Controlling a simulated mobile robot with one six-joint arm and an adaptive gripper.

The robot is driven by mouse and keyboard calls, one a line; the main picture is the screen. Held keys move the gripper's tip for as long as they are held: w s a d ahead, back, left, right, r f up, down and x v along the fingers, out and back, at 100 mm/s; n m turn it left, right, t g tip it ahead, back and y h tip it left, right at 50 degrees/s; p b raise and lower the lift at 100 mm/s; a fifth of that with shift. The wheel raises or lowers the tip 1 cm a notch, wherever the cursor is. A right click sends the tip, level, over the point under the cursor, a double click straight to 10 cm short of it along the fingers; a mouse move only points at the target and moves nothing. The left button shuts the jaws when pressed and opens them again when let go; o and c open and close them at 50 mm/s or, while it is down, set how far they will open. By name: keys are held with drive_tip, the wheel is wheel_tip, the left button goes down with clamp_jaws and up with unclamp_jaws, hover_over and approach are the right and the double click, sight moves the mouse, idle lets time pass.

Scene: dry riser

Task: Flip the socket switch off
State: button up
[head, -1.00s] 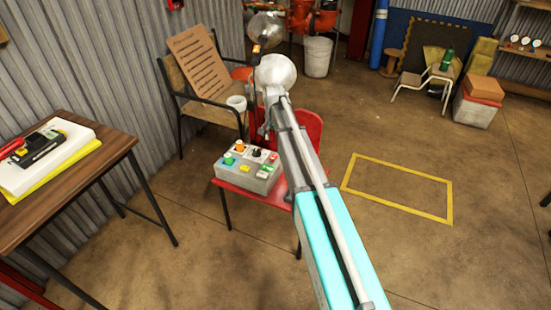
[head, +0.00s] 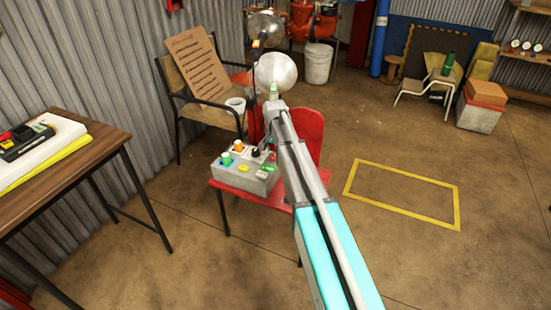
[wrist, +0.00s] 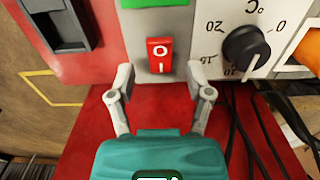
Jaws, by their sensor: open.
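My gripper (wrist: 158,72) is open, with one finger either side of the switch's lower end; contact cannot be told. A grey control box (head: 246,174) with coloured buttons rests on a red chair in the head view. My arm end is over the box's right side there, and hides part of it and the gripper's fingers.
A black dial (wrist: 245,48) and an orange part (wrist: 307,48) with dark cables lie right of the switch. A green part (wrist: 155,17) is above it. The red chair (head: 308,130) supports the box. A wooden table (head: 85,160) stands left.

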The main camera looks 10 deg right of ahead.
drive_tip(key=shift+f+b, duration=0.3)
drive_tip(key=shift+f, duration=0.15)
